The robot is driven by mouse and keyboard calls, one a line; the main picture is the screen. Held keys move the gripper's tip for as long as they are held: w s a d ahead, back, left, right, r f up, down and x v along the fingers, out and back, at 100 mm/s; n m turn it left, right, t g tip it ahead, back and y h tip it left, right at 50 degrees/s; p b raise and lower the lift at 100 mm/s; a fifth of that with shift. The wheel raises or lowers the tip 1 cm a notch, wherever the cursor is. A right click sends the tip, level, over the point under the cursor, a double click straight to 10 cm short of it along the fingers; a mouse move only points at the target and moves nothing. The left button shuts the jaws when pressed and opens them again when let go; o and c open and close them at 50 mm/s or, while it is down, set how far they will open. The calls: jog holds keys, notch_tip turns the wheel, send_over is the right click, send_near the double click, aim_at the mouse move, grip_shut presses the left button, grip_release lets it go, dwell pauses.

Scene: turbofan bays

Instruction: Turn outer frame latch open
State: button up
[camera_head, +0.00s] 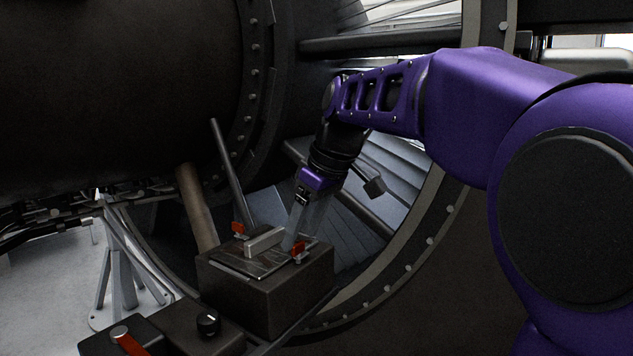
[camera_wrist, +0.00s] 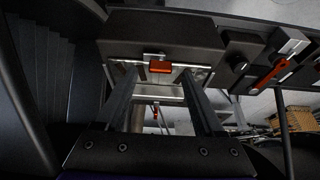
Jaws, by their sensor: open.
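A dark box (camera_head: 265,297) carries a metal frame (camera_head: 233,262) with a pale raised bar on top. One small red latch (camera_head: 299,250) sits at the frame's right edge, and another red latch (camera_head: 239,229) at its far left edge. My gripper (camera_head: 288,246) points down at the right latch, its fingers open. In the wrist view, the near red latch (camera_wrist: 160,67) lies between my two fingertips (camera_wrist: 160,72), with space on both sides; contact is not visible. The other latch (camera_wrist: 156,114) shows smaller beyond the frame. Which latch is the outer one is not marked.
A lower dark box with a black knob (camera_head: 208,323) and a red-handled lever (camera_head: 130,343) stands front left of the frame box. A grey rod (camera_head: 228,165) and a brown post (camera_head: 195,205) rise behind it. The large engine ring (camera_head: 440,215) curves around the right.

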jog(key=v, duration=1.5)
jog(key=shift+r, duration=0.3)
jog(key=shift+s, duration=0.1)
